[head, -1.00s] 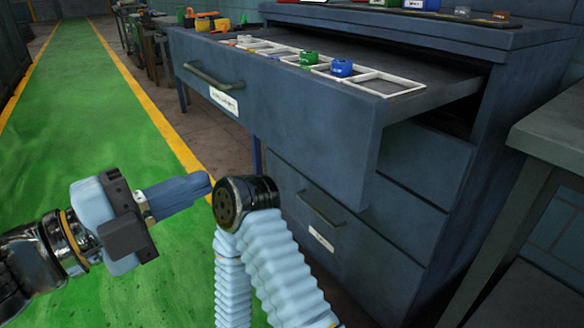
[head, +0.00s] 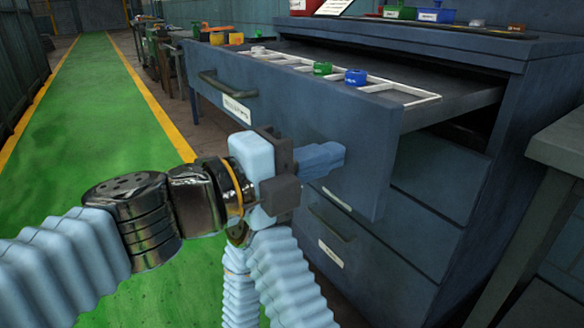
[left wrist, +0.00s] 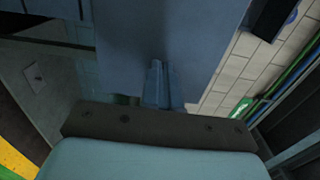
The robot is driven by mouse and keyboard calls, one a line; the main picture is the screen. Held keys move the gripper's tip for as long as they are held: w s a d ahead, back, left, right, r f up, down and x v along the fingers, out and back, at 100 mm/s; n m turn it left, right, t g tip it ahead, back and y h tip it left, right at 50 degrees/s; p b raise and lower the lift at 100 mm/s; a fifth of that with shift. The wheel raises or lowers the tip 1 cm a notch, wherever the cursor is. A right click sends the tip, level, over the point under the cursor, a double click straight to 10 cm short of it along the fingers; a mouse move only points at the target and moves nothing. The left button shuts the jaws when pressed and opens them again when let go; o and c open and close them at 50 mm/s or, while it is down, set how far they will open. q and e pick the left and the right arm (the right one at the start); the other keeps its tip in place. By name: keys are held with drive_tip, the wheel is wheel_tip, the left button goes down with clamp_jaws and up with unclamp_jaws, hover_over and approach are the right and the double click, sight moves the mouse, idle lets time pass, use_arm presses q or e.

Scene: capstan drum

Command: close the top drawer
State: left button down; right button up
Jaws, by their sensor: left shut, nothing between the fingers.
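The top drawer (head: 300,122) of the dark blue cabinet is pulled far out. It has a bar handle (head: 228,86) and a white label on its front. Inside is a white divider grid (head: 418,96) with a green item (head: 322,69) and a blue item (head: 355,77). My left gripper (head: 342,155) is shut and empty, its fingers in front of the right part of the drawer front. In the left wrist view the fingers (left wrist: 158,88) point at the blue drawer face (left wrist: 165,35); whether they touch it I cannot tell. My right gripper is not in view.
Lower drawers (head: 345,240) below look shut. A grey table (head: 560,140) stands close on the right. Coloured bins (head: 436,14) sit on the cabinet top. A green walkway (head: 90,130) with yellow edges is clear on the left.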

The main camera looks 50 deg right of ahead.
use_arm(q)
drive_tip(key=shift+d, duration=0.3)
